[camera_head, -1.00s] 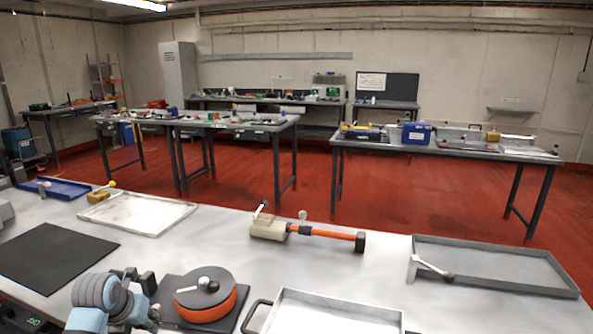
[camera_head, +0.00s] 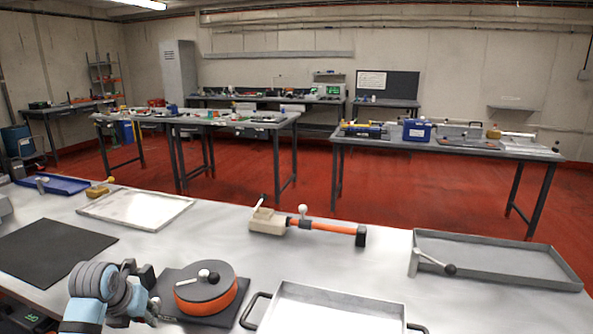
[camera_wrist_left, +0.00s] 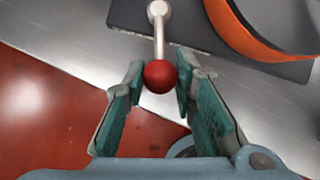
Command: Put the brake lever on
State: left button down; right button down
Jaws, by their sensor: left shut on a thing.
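My left gripper (camera_head: 140,290) is at the front left, beside the left edge of the dark base plate (camera_head: 198,314) under the orange-sided drum (camera_head: 207,293). The left wrist view shows its green-padded fingers (camera_wrist_left: 157,85) closed around the red ball knob (camera_wrist_left: 160,76) of a pale lever. The lever's rod runs away from the gripper to a round pale end (camera_wrist_left: 158,9) at the plate's edge. Another lever with a black knob (camera_head: 449,269) stands at the right tray's left end. The drum's top carries a pale ball and a dark knob. My right gripper is not in view.
A grey tray (camera_head: 500,283) lies at the right and a handled tray (camera_head: 335,290) at the front. An orange-handled tool (camera_head: 325,228) lies at the bench's middle. A black mat (camera_head: 50,250) lies left. Bare bench lies between the mat and the tool.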

pick_arm(q)
jog(key=c, duration=1.4)
grip_release()
jog(key=shift+o, duration=0.2)
jog(key=shift+d, duration=0.1)
